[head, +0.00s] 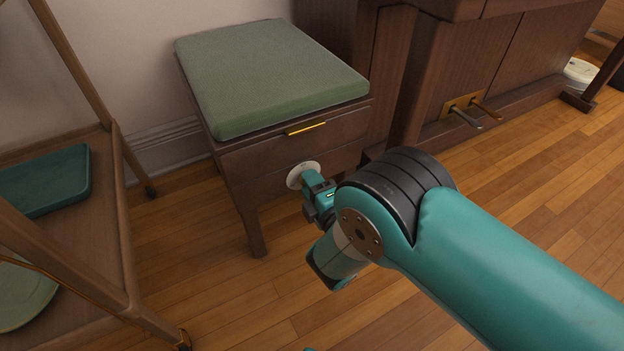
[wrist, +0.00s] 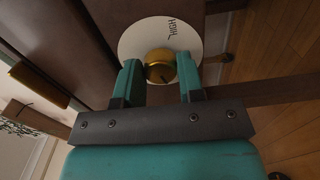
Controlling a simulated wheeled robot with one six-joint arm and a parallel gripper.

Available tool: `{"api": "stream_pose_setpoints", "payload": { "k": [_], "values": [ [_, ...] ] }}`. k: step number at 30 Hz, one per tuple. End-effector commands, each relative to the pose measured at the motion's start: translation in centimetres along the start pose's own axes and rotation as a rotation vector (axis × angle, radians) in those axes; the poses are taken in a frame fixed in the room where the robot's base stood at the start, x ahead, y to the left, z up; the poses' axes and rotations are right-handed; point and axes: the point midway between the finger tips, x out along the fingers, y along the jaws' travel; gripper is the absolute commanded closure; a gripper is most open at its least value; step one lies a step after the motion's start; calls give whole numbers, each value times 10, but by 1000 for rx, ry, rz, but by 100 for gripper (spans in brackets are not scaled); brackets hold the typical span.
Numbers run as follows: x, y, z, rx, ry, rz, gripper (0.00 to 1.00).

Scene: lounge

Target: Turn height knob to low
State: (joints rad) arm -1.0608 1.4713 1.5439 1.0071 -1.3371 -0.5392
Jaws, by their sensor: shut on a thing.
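The height knob (wrist: 160,66) is brass and round, with a dark mark on its face. It sits on a white round dial (wrist: 133,38), which also shows on the front of the bench in the head view (head: 294,178). The word HIGH is printed near the dial's edge; no LOW label is visible. My gripper (wrist: 161,74) is shut on the knob, one teal finger on each side. In the head view my gripper (head: 314,180) covers part of the dial and hides the knob. The bench's green cushion (head: 265,75) lies above.
A brass handle (head: 306,128) is on the bench front above the dial. A piano with brass pedals (head: 466,112) stands at the right. A wooden cart (head: 95,190) with a teal tray (head: 45,180) stands at the left. Wooden floor in front of the bench is clear.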

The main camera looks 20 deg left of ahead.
Motion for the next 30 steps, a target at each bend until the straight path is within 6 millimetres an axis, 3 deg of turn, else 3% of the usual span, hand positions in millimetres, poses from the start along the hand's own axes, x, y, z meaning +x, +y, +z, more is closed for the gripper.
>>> {"api": "stream_pose_setpoints", "payload": {
  "k": [12, 30],
  "values": [
    [0, 0, -1, -210, 2, 0, 88],
    [0, 0, -1, -249, 2, 0, 88]
  ]
}}
